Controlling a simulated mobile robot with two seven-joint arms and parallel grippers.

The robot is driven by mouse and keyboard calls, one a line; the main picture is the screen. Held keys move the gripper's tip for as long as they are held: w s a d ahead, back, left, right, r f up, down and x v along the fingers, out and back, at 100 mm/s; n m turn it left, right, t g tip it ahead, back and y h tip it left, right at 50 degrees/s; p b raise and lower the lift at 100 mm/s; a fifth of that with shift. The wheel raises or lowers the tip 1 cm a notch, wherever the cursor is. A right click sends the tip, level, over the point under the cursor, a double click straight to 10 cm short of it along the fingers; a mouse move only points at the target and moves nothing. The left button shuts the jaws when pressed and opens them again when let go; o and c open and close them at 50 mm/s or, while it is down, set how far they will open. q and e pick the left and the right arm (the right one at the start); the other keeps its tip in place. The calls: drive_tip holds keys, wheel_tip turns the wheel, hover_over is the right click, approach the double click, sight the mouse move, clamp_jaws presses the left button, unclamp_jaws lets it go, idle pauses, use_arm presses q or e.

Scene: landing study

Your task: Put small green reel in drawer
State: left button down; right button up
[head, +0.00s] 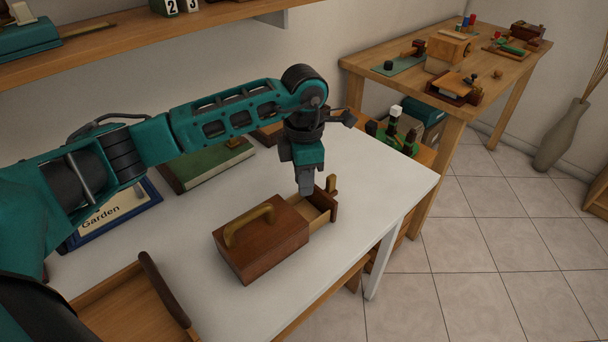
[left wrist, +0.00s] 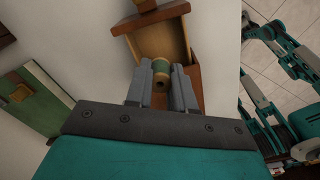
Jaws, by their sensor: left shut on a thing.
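The small green reel (left wrist: 160,68) is green with tan ends and sits between the fingers of my left gripper in the left wrist view. My left gripper (head: 306,188) is shut on it, pointing down over the drawer; the fingers hide the reel in the head view. The drawer (head: 321,205) is pulled out from the right end of a dark wooden box (head: 268,247) with a tan arched handle. The drawer's bare pale floor (left wrist: 163,42) shows just beyond the reel in the left wrist view. I cannot tell the reel's exact height above it.
The box stands on a white table (head: 385,185). A green book (head: 207,165) and a blue "Garden" sign (head: 115,215) lie to the left. A wooden tray (head: 125,305) is at the front left. A wooden side table (head: 500,78) with several items stands behind right.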

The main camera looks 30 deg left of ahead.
drive_tip(key=shift+w+a+r, duration=0.1)
drive_tip(key=shift+w+r, duration=0.2)
drive_tip(key=shift+r, duration=0.1)
drive_tip(key=shift+f, duration=0.1)
use_arm(q)
drive_tip(key=shift+f+b, duration=0.55)
drive_tip(key=shift+f, duration=0.15)
use_arm(e)
drive_tip(key=shift+f, duration=0.5)
use_arm(q)
drive_tip(key=shift+f+b, duration=0.65)
drive_tip(key=shift+f, duration=0.2)
drive_tip(key=shift+f+b, duration=0.45)
drive_tip(key=shift+f, duration=0.2)
use_arm(e)
drive_tip(key=shift+w+a+f+y, duration=0.25)
drive_tip(key=shift+a+f+y, duration=0.1)
drive_tip(key=shift+a, duration=0.15)
use_arm(q)
drive_tip(key=shift+f+b, duration=0.4)
drive_tip(key=shift+f, duration=0.1)
drive_tip(key=shift+f+b, duration=0.95)
drive_tip(key=shift+f, duration=0.35)
use_arm(e)
drive_tip(key=shift+w+a+f, duration=0.25)
drive_tip(key=shift+a+f, duration=0.2)
drive_tip(key=shift+a, duration=0.1)
